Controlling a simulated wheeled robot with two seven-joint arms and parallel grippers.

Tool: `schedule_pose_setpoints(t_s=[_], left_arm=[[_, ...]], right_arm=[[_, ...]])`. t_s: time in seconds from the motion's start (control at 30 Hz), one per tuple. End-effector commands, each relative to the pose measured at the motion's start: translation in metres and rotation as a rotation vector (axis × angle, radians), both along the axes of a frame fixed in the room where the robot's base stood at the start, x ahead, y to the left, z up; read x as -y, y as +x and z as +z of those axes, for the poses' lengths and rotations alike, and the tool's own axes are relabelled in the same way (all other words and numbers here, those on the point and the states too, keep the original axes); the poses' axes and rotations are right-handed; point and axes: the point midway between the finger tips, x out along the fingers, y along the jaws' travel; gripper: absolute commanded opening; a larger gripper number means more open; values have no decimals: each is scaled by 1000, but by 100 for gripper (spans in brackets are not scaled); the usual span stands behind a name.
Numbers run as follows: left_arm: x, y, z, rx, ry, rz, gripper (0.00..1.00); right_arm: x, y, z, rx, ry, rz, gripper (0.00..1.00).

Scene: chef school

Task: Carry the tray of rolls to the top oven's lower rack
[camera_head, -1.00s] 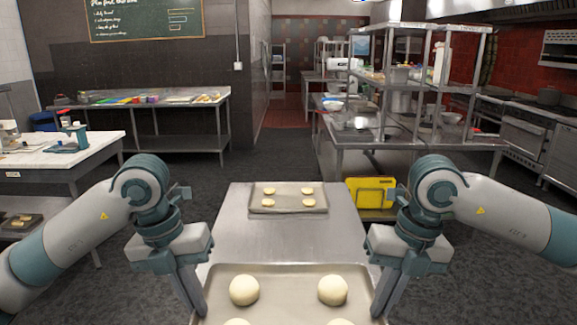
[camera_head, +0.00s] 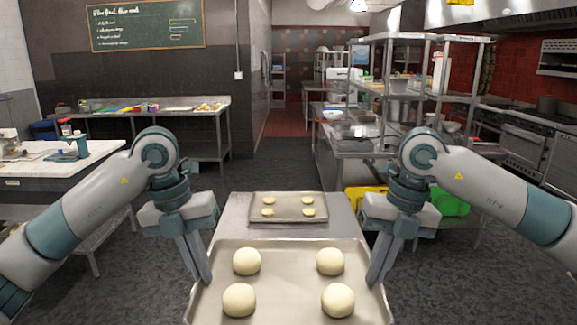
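A metal tray (camera_head: 289,283) with several round pale rolls lies level in front of me in the head view. Its near edge is cut off by the picture. My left gripper (camera_head: 206,279) points down at the tray's left rim, its fingers close together on the rim. My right gripper (camera_head: 373,282) does the same at the right rim. Both look shut on the tray, though the rim between the fingertips is hidden. No oven rack is clearly in view.
A steel table (camera_head: 233,212) holds a second tray (camera_head: 288,216) with several small rolls. A yellow bin (camera_head: 362,198) and a green bin (camera_head: 453,204) are to the right. A steel counter (camera_head: 345,147) with shelves is beyond. Ranges (camera_head: 524,142) line the right wall. Grey floor is open at left.

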Motion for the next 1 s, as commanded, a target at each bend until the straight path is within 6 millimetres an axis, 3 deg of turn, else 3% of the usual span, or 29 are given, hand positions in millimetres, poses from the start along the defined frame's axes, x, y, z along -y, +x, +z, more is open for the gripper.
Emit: schedule_pose_setpoints(t_s=[0.47, 1.0], left_arm=[[-3, 4, 4, 0, 5, 6, 0], [-3, 43, 38, 0, 5, 8, 0]], right_arm=[[3, 5, 4, 0, -6, -7, 0], [3, 43, 38, 0, -5, -6, 0]])
